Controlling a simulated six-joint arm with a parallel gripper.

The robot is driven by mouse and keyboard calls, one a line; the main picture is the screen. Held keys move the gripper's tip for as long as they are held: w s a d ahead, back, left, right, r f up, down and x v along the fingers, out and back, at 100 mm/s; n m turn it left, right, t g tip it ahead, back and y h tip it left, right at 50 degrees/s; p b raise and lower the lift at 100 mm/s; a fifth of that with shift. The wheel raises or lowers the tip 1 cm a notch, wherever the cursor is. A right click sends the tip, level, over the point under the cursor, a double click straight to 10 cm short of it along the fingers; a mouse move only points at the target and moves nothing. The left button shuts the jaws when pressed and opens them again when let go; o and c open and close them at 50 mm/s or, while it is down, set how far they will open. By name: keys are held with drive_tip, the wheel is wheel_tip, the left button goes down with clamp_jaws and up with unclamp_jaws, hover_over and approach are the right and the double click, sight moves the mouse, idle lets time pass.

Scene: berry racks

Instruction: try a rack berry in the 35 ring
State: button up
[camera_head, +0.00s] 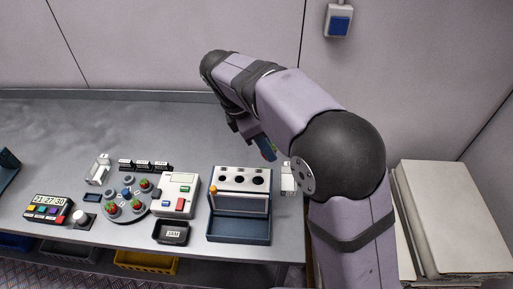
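A round grey rack (126,214) on the bench holds several red berries with green tops, one of them at its front left (112,209). A white panel with a row of three dark round holes (242,180) stands on a blue tray (240,226) to the right. No 35 marking is legible, so I cannot tell which hole is the 35 ring. My gripper (267,151) hangs behind and right of the panel, partly hidden by my arm. I cannot tell whether the fingers are open or shut.
A white box with coloured buttons (176,196) stands between rack and panel, with a dark tray marked JAM (171,236) before it. A display box with coloured buttons (48,208) is at left. Small black blocks (143,165) line up behind the rack. The bench's back left is clear.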

drive_tip(key=s+d+f+m+p, duration=0.15)
drive_tip(key=d+f, duration=0.35)
drive_tip(key=d, duration=0.8)
drive_tip(key=w+a+f+n+t+y, duration=0.2)
drive_tip(key=w+a+f+n, duration=0.3)
drive_tip(key=n, duration=0.6)
drive_tip(key=shift+a+f+t+y, duration=0.2)
drive_tip(key=shift+f+t+y, duration=0.15)
drive_tip(key=shift+f, duration=0.75)
drive_tip(key=shift+f, duration=0.2)
drive_tip(key=shift+f+b, duration=2.1)
drive_tip(key=shift+f, duration=0.5)
